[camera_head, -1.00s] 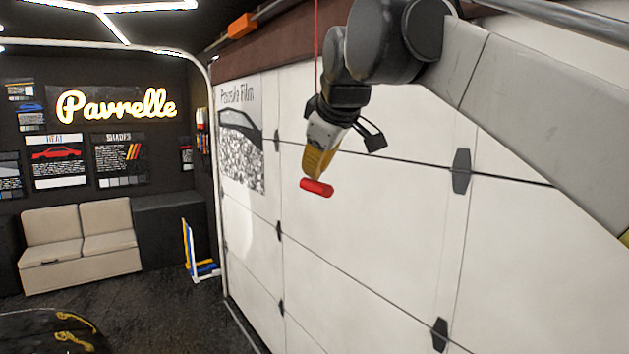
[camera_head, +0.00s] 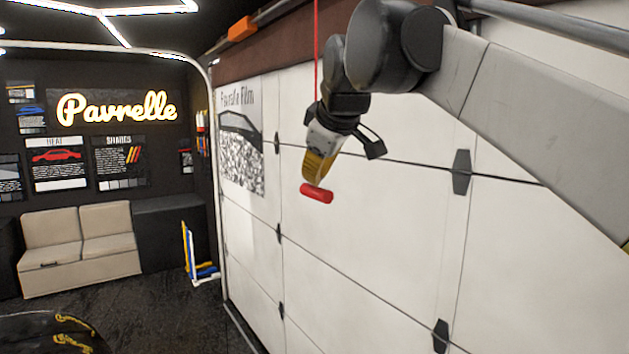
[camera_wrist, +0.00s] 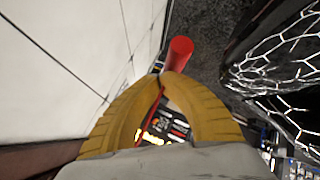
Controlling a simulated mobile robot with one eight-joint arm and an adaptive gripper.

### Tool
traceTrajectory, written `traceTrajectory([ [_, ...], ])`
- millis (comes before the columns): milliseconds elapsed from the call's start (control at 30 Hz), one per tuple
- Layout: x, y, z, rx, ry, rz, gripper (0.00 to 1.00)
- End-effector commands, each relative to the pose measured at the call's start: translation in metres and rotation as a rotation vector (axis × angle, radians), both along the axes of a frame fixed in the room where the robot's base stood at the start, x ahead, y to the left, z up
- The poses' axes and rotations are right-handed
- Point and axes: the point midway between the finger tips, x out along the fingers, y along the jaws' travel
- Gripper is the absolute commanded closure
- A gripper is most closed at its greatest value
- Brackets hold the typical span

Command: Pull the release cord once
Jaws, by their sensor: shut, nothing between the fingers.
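The release cord (camera_head: 316,45) is a thin red line hanging from above, in front of the white sectional door. A red cylindrical handle (camera_head: 316,194) hangs at its lower end, tilted slightly. My gripper (camera_head: 316,183), with yellow fingers, points down, its tips just above the handle. In the wrist view the fingertips (camera_wrist: 172,76) meet, and the red handle (camera_wrist: 181,50) lies just past them. A red strand of the cord (camera_wrist: 150,108) shows in the gap behind the tips. Whether the tips touch the handle is hard to tell.
The white door (camera_head: 380,240) with black hinges stands close behind the handle. An orange block (camera_head: 241,28) sits on the overhead rail. A beige sofa (camera_head: 80,245) and a blue-yellow stand (camera_head: 198,255) are at the left. A dark, shiny surface (camera_wrist: 270,60) is at right in the wrist view.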

Motion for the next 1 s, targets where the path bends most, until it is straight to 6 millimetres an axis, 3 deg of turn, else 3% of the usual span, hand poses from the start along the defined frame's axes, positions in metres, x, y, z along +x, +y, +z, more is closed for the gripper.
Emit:
traceTrajectory([
  [1000, 0.000, 0.000, -0.013, 0.000, 0.001, 0.000, 1.00],
])
